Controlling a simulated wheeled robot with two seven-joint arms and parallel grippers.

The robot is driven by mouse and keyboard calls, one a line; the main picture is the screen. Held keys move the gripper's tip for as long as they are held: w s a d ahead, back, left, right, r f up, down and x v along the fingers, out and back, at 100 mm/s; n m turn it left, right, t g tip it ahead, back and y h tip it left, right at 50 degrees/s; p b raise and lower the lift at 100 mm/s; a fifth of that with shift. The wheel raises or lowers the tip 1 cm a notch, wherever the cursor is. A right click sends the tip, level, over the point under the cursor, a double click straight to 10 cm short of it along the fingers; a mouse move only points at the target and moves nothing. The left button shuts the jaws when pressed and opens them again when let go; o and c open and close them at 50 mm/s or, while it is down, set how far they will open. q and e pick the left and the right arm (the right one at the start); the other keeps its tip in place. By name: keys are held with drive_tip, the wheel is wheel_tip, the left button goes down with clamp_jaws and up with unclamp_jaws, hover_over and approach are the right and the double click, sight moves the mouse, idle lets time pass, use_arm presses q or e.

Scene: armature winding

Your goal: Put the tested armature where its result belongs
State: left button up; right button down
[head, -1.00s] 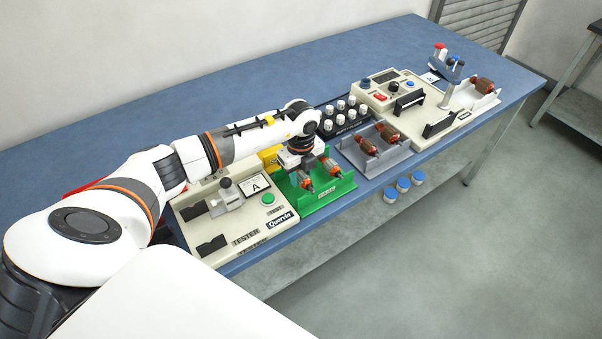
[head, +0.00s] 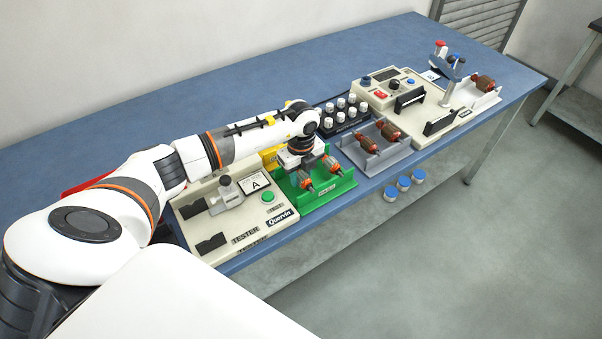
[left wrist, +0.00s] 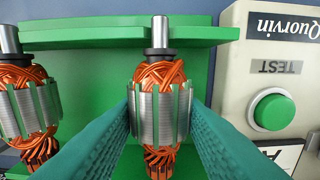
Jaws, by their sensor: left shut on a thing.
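My left gripper (head: 303,174) is over the green tray (head: 325,198). In the left wrist view its two teal fingers (left wrist: 160,128) are shut on an armature (left wrist: 160,100) with copper windings and a silver core. That armature also shows in the head view (head: 306,184). Its shaft points to the tray's green wall (left wrist: 90,34) and looks to lie at the wall's edge; I cannot tell whether it rests there. A second armature (left wrist: 32,105) lies beside it in the same tray, apart from the fingers. The tester (head: 235,222), with a green button (left wrist: 272,110), stands next to the tray. My right gripper is not in view.
A yellow tray (head: 270,156) is partly hidden behind my left arm. A grey tray (head: 372,160) holds two armatures. A black rack of white-capped jars (head: 342,113) stands behind it. The winding machine (head: 440,105) is farther right, with another armature (head: 484,82). The rear bench is clear.

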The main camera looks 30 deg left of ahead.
use_arm(q)
drive_tip(key=o, duration=1.3)
wheel_tip(320, 180, up, 12)
drive_tip(key=shift+r+b, duration=0.1)
drive_tip(key=shift+b, duration=1.1)
